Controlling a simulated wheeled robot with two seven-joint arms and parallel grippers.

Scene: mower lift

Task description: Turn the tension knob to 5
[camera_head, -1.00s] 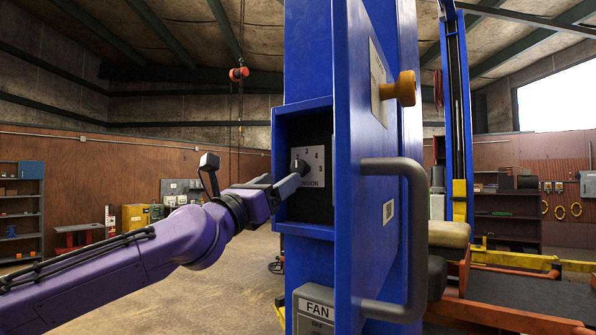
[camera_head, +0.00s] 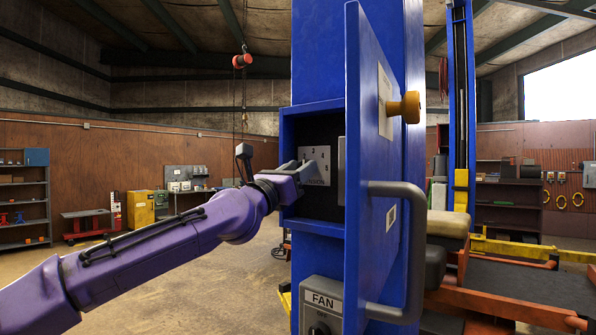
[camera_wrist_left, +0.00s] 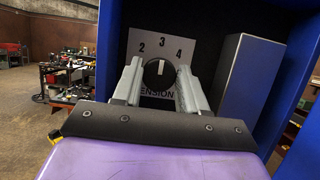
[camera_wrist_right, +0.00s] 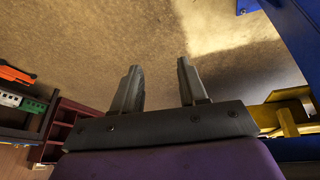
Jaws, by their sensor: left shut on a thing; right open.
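The tension knob (camera_wrist_left: 159,74) is a round black dial with a white pointer mark on a pale plate (camera_wrist_left: 150,42) printed with numbers; 2, 3 and 4 show in the left wrist view. Its pointer mark is up, towards the 3. My left gripper (camera_wrist_left: 160,84) is shut on the knob, one finger on each side. In the head view the left gripper (camera_head: 305,167) reaches into the open blue box (camera_head: 312,107) and hides the knob; part of the plate (camera_head: 322,155) shows. My right gripper (camera_wrist_right: 160,82) is open and empty above the floor, away from the box.
The blue door (camera_head: 369,250) stands open right of the box, with a yellow knob (camera_head: 404,107) and a grey handle (camera_head: 412,230). A grey block (camera_wrist_left: 246,80) sits inside the box, right of the plate. A FAN switch box (camera_head: 320,300) is below.

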